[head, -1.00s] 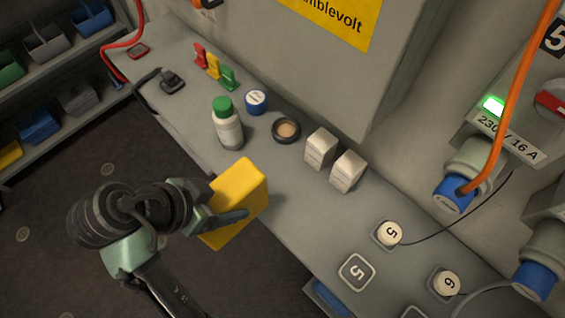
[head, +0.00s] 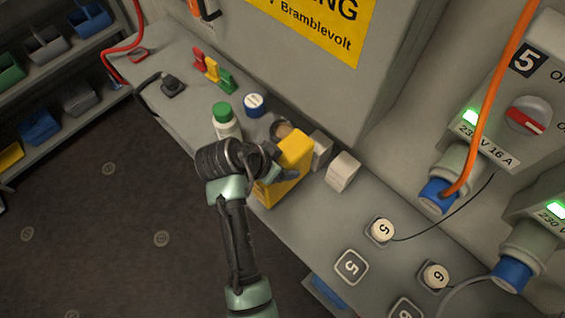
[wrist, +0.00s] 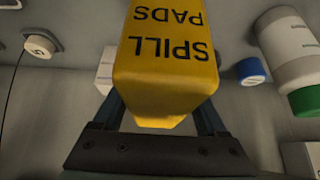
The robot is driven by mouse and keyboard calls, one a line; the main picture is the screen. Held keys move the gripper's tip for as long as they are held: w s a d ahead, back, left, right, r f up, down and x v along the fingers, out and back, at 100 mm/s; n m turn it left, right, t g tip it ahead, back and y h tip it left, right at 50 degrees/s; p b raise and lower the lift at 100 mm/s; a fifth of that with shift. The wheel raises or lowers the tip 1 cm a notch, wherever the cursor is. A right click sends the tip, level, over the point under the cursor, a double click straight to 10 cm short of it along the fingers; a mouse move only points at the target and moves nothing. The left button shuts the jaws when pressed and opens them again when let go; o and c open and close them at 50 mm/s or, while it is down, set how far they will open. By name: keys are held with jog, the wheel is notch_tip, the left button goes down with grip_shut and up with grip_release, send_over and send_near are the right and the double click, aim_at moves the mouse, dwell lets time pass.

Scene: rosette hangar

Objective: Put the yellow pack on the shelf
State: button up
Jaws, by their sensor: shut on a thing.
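The yellow pack (head: 288,165) is held in my gripper (head: 268,168) over the grey shelf (head: 330,232), close to the two small white boxes. In the wrist view, the yellow pack (wrist: 165,65) reads "SPILL PADS" upside down and sits between the two fingers of my gripper (wrist: 165,118), which is shut on it. My wrist hides part of the pack in the head view. I cannot tell whether the pack's bottom touches the shelf.
Coloured clips (head: 212,70) stand farther back. Round plugs (head: 382,229) and a cable lie at right. The cabinet (head: 310,70) rises behind.

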jog(key=shift+f, duration=0.8)
jog(key=shift+w+d+f+p, duration=0.15)
jog(key=shift+f+p, duration=0.15)
jog(key=shift+f, duration=0.05)
jog(key=o, duration=1.5)
jog(key=shift+f, duration=0.1)
jog(key=v, duration=1.2)
jog(key=shift+b, duration=0.4)
